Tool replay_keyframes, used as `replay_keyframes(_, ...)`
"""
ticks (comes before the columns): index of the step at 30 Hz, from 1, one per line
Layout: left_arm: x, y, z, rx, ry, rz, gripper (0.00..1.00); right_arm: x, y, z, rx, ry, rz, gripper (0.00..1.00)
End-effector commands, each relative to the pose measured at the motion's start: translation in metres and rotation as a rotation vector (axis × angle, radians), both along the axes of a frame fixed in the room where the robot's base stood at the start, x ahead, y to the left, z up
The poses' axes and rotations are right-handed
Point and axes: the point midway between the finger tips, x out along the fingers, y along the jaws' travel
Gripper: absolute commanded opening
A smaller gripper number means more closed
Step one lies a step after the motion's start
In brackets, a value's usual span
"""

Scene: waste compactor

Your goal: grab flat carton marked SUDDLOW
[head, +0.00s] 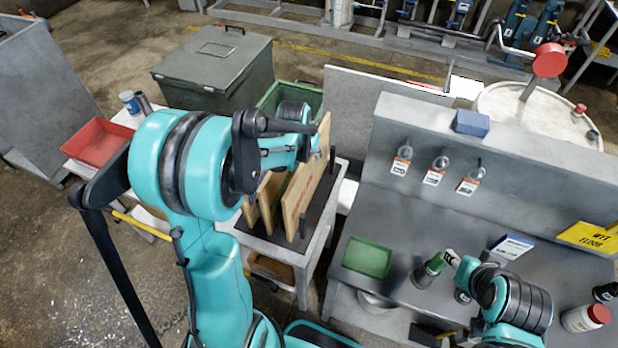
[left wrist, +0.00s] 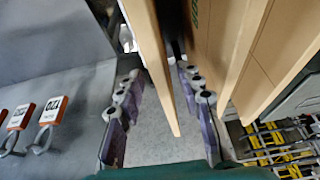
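Several flat brown cartons stand on edge in a dark rack on a grey stand. The rightmost carton (head: 301,197) has red lettering on its face, too small to read, so I cannot tell which is marked SUDDLOW. My left gripper (head: 318,150) is at this carton's upper part, its fingers partly hidden. In the left wrist view the fingers (left wrist: 158,100) are open, one set on each side of a carton panel (left wrist: 150,55), with gaps visible. Green lettering shows partly on a neighbouring carton (left wrist: 213,30). My right gripper (head: 455,275) is over the bench; its finger opening is unclear.
A grey bench (head: 400,225) with a green tray (head: 367,257) and a green object (head: 431,267) is on the right. Tagged hooks (head: 437,166) line its back panel. A red tray (head: 97,142) and a lidded grey bin (head: 213,62) are on the left.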

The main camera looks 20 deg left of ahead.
Motion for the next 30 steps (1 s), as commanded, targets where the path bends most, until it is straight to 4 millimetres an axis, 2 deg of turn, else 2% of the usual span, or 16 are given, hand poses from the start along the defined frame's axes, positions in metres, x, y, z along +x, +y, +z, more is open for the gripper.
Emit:
replay_keyframes(6, 0.015, 0.002, -0.030, 0.000, 0.000, 0.000, 0.36, 0.000, 0.000, -0.001, 0.000, 0.000, 0.000, 0.40)
replay_keyframes(9, 0.018, 0.002, -0.038, 0.000, -0.001, 0.000, 0.36, 0.000, 0.000, -0.002, 0.000, 0.000, 0.000, 0.40)
replay_keyframes(17, 0.019, 0.002, -0.040, 0.000, 0.000, 0.000, 0.36, 0.000, 0.000, -0.002, 0.000, 0.000, 0.000, 0.40)
replay_keyframes(21, 0.019, 0.002, -0.040, 0.000, 0.000, 0.000, 0.02, 0.000, 0.000, -0.002, 0.000, 0.000, 0.000, 0.40)
replay_keyframes(30, 0.019, 0.002, -0.040, 0.000, -0.001, 0.000, 0.00, 0.000, 0.000, -0.002, 0.000, 0.000, 0.000, 0.40)
